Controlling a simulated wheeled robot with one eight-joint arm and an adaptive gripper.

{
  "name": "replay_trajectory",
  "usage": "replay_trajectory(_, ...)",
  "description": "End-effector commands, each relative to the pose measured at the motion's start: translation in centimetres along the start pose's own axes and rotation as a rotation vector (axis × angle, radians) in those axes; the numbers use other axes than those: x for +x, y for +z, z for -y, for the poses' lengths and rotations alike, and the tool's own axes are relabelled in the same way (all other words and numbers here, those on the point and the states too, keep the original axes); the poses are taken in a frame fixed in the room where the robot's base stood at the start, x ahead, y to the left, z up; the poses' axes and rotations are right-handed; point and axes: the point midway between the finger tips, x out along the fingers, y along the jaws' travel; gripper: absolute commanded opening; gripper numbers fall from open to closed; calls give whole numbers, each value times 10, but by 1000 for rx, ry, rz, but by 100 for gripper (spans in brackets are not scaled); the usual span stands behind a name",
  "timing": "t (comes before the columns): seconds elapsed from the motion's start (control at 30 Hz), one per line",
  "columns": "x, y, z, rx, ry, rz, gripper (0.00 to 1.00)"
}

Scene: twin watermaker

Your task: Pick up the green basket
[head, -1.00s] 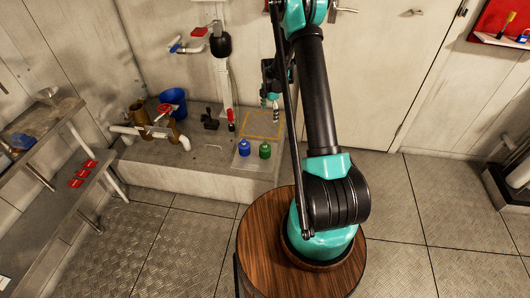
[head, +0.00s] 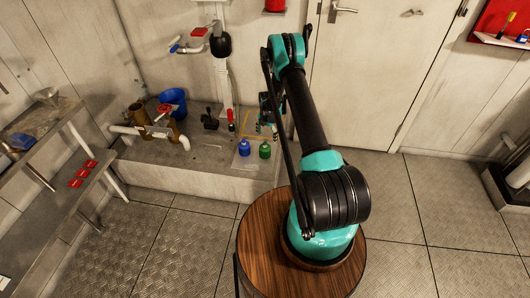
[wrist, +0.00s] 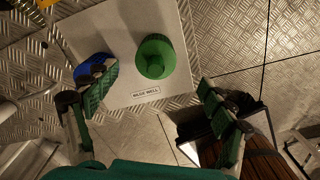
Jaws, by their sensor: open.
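The green basket (head: 265,151) looks like a rounded green body with a narrower knob on top. It stands on a pale plate (head: 240,162) at the front of the raised ledge. In the wrist view, the green basket (wrist: 155,57) shows between my two fingers, and the plate (wrist: 135,20) bears the label "BILGE WELL". My gripper (head: 268,126) is open and empty, above and just behind the basket in the head view. A gap shows on each side between the fingers (wrist: 156,78) and the basket.
A similar blue piece (head: 244,148) stands just left of the basket; my left finger partly covers it in the wrist view (wrist: 92,66). Pipes with a red valve (head: 164,110), a blue bucket (head: 173,99) and a red-handled lever (head: 231,118) stand on the ledge. The floor in front is clear.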

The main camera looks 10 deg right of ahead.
Motion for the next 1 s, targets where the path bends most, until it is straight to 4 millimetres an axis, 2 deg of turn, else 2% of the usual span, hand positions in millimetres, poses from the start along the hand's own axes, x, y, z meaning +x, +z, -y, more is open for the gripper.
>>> replay_trajectory(0.1, 18, 0, 0, 0, 0, 0, 83)
replay_trajectory(0.37, 34, -1, -1, 0, 0, 0, 83)
replay_trajectory(0.7, 75, -8, -6, 1, 0, 0, 83)
replay_trajectory(1.0, 82, -8, -6, 1, 0, 0, 83)
